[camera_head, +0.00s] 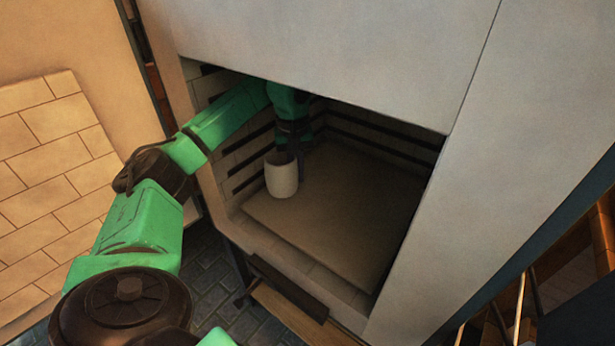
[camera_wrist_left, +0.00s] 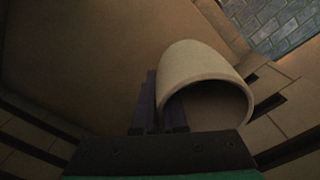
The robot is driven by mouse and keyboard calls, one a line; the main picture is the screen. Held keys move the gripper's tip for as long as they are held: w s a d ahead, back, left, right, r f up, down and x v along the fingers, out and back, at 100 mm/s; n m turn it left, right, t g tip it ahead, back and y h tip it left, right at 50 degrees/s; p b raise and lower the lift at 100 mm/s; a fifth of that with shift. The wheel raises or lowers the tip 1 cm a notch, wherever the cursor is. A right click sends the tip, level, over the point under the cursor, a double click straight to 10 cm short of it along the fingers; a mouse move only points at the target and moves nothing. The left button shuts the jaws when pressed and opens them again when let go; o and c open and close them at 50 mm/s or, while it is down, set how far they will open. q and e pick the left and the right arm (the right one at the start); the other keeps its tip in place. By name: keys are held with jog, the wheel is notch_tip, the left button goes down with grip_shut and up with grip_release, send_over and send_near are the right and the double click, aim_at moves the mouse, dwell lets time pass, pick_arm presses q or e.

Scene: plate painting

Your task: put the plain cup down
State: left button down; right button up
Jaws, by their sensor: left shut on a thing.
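The plain cup (camera_head: 281,180) is pale, unpainted and roughly upright, inside the kiln-like chamber near its left wall. It also shows in the left wrist view (camera_wrist_left: 198,66), with its open mouth towards the camera. My left gripper (camera_head: 299,162) reaches in through the opening and is shut on the cup at its rim side. In the left wrist view its dark bluish fingers (camera_wrist_left: 160,112) lie against the cup's left edge. The cup is at or just above the slab (camera_head: 345,205); I cannot tell whether it touches. My right gripper is not in view.
The chamber has brick walls with dark grooves (camera_head: 375,137) and a low upper edge above my left arm. The slab is bare right of the cup. A dark ledge (camera_head: 287,287) juts out below the opening. A brick panel (camera_head: 45,170) stands at left.

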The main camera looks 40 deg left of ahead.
pick_arm(q)
jog(key=w+f, duration=0.1)
jog(key=f, duration=0.1)
jog(key=w+f+p, duration=0.1)
jog(key=f, duration=0.1)
jog(key=w+f, duration=0.1)
jog(key=f, duration=0.1)
jog(key=shift+w+f+p, duration=0.3)
jog(key=shift+w+p, duration=0.05)
jog(key=shift+w, duration=0.05)
jog(key=shift+w+f, duration=0.15)
jog(key=shift+f, duration=0.1)
jog(key=shift+f, duration=0.15)
jog(key=c, duration=1)
grip_release()
